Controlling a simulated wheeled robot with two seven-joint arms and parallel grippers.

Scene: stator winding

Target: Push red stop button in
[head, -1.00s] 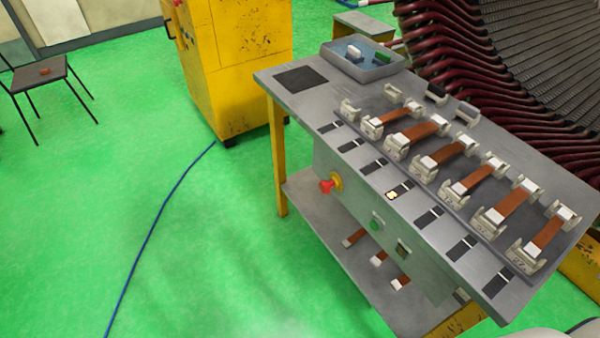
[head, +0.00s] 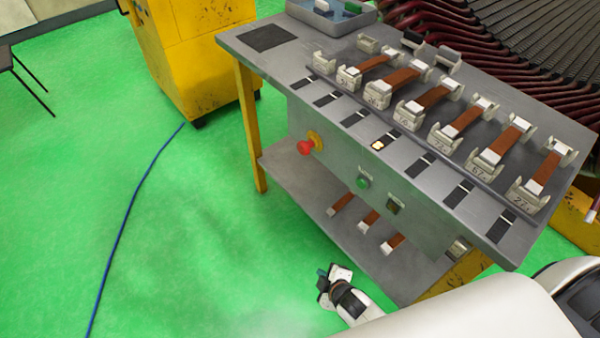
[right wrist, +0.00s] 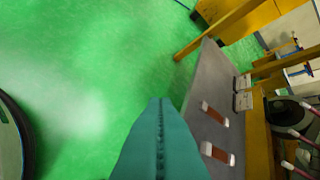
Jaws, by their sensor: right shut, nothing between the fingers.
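The red stop button (head: 306,147) sticks out from a yellow collar (head: 316,140) on the front panel of the grey workbench. My right gripper (head: 324,282) is in the lower middle of the head view, below the button and in front of the lower shelf, well apart from the button. Its teal fingers (right wrist: 160,130) are shut with nothing between them in the right wrist view. The button does not show clearly in the right wrist view. My left gripper is not in view.
A green button (head: 363,183) and a dark switch (head: 395,204) sit right of the red button. The lower shelf (head: 290,165) holds several brown-and-white parts. The bench top carries a row of holders with brown strips. Green floor left of the bench is clear, with a blue cable (head: 130,210).

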